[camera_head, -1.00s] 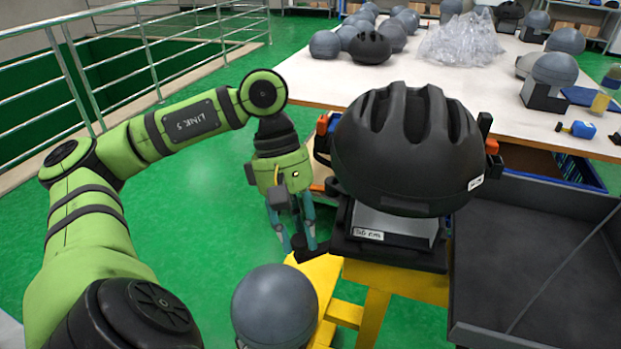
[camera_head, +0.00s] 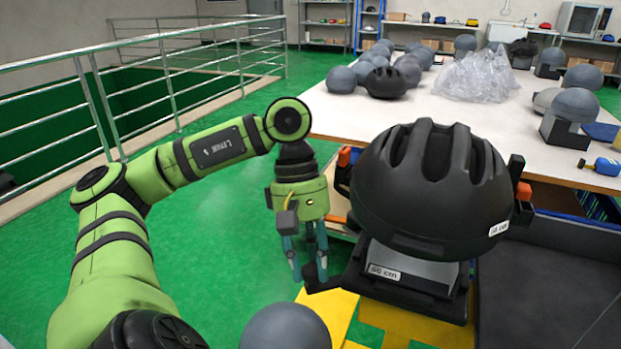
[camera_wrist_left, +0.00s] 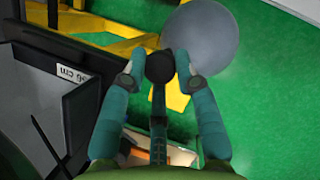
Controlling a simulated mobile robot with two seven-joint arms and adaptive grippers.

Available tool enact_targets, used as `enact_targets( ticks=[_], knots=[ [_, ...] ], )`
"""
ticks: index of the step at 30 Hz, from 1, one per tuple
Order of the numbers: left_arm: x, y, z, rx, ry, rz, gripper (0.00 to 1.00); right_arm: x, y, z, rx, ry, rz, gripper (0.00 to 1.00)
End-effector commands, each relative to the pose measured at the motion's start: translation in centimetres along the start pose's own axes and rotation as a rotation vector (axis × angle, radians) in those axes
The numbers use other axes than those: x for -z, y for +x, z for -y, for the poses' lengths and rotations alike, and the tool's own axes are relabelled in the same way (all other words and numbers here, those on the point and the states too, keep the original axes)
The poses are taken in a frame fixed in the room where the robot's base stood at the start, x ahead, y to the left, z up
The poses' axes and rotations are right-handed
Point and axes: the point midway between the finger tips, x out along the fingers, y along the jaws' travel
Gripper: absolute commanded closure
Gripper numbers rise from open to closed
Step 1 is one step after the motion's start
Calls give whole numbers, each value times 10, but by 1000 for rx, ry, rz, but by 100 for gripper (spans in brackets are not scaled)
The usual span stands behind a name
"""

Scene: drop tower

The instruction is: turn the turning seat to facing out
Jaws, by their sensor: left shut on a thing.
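The turning seat is a dark base (camera_head: 415,292) with a grey block and a "56 cm" label on its front. A black helmet (camera_head: 430,185) sits over it, hiding its top. The label side faces toward me and slightly left. A black arm with a round knob sticks out at the seat's left. My left gripper (camera_head: 308,272) reaches down beside the seat, its fingers shut on this knob (camera_wrist_left: 158,66). In the left wrist view the seat's labelled side (camera_wrist_left: 62,88) is at the left. My right gripper is not in view.
A yellow stand (camera_head: 340,308) is under the seat. A grey ball-shaped form (camera_head: 285,328) is close in front. A dark tray (camera_head: 545,300) lies right of the seat. A white table (camera_head: 480,125) with helmets and grey forms is behind. Green floor is open at the left.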

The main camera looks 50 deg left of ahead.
Motion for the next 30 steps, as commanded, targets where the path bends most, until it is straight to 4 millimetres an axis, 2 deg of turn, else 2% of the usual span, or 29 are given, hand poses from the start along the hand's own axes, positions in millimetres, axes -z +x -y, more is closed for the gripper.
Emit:
enact_targets(
  ticks=[1, 2, 14, 27, 30],
  knots=[
    [0, -3, -1, -9, 0, -5, 57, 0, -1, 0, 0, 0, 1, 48],
    [1, -3, -1, -8, 0, -5, 46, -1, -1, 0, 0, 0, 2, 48],
    [0, -4, -1, -5, 0, -2, 46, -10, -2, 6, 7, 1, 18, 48],
    [0, -54, -1, -11, 1, -4, 46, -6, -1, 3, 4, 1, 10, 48],
    [0, -58, -1, -7, 2, -7, 46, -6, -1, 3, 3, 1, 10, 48]
  ],
)
